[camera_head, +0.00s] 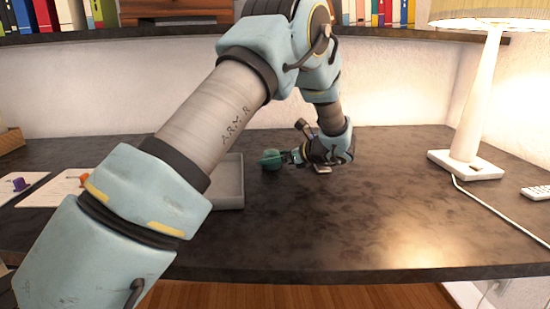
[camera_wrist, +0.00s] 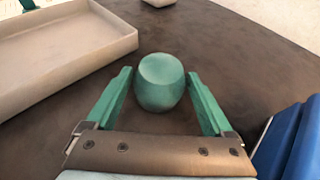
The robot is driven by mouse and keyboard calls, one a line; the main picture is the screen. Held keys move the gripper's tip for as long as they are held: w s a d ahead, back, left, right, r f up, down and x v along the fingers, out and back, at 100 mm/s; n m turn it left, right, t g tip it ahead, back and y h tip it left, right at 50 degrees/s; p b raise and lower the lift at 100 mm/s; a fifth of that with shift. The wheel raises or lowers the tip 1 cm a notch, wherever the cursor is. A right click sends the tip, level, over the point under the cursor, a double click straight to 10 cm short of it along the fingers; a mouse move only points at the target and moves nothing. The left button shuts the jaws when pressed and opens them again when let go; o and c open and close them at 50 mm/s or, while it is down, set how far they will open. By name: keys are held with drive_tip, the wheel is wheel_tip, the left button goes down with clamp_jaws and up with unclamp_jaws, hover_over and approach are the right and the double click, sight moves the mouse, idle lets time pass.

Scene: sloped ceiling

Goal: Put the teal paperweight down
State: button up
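The teal paperweight (camera_wrist: 160,82), a rounded barrel-like piece, stands on the dark desk in the wrist view. My gripper (camera_wrist: 160,73) has its two green fingers on either side of it, with a narrow strip of desk showing between each finger and the paperweight. The fingers look open and not touching it. In the head view the paperweight (camera_head: 270,159) appears small on the desk, just left of my gripper (camera_head: 284,157), partly overlapped by the fingers.
A pale shallow tray (camera_wrist: 65,50) lies left of the paperweight; my arm hides part of it in the head view (camera_head: 230,190). A lamp (camera_head: 468,150) with a cable stands at the right. Papers (camera_head: 60,188) lie at the left. The desk's right middle (camera_head: 400,205) is clear.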

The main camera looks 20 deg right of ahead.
drive_tip(key=shift+o, duration=0.8)
drive_tip(key=shift+r, duration=0.2)
drive_tip(key=v, duration=1.2)
drive_tip(key=shift+f+b, duration=0.15)
drive_tip(key=shift+b, duration=0.2)
